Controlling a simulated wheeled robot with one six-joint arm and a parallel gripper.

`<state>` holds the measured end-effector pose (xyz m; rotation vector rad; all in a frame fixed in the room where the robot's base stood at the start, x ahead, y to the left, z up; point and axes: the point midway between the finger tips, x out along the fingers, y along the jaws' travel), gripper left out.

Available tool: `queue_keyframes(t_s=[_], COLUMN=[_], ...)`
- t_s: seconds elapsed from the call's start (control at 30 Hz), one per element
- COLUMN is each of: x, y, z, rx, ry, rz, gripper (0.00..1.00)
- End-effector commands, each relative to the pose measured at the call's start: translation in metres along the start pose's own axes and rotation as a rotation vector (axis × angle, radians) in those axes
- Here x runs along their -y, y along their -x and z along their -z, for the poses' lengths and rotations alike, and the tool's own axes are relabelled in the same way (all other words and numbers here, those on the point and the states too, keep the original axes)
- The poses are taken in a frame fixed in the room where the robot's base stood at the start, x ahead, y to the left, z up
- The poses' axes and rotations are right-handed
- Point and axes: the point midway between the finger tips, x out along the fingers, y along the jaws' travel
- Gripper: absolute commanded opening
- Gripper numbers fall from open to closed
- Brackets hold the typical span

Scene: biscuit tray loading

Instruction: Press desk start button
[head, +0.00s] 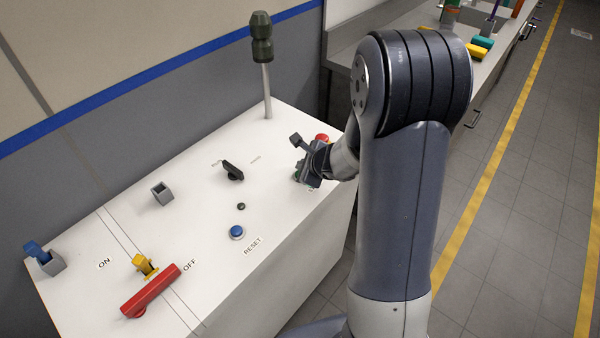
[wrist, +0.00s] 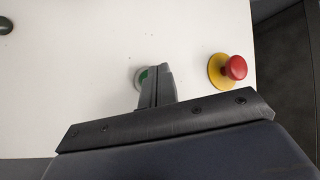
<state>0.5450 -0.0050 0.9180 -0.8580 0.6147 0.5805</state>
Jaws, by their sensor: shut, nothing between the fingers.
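The start button is a green button in a pale ring (wrist: 139,77), seen in the wrist view on the white desk panel. My gripper (wrist: 158,72) is shut and empty, its fingertips over the button and covering most of it. I cannot tell whether the fingertips touch it. In the head view my gripper (head: 299,142) is at the right end of the white desk (head: 200,208), low over its top. Only a sliver of green shows there beside the gripper.
A red mushroom button (wrist: 235,68) on a yellow base sits right of the gripper. On the desk are a blue reset button (head: 236,232), a black selector (head: 232,171), a red handle (head: 150,291) and a tall lever (head: 262,50). A counter (head: 485,62) stands behind.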

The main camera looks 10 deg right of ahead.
Motion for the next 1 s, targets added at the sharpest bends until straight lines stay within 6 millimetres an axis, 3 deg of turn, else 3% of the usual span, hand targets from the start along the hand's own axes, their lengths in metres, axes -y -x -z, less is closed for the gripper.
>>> queue_keyframes(t_s=[1.0], x=[-0.0056], y=[-0.0077], z=[0.0057], rx=[0.0], ry=[0.0], rz=[0.0], gripper=[0.0])
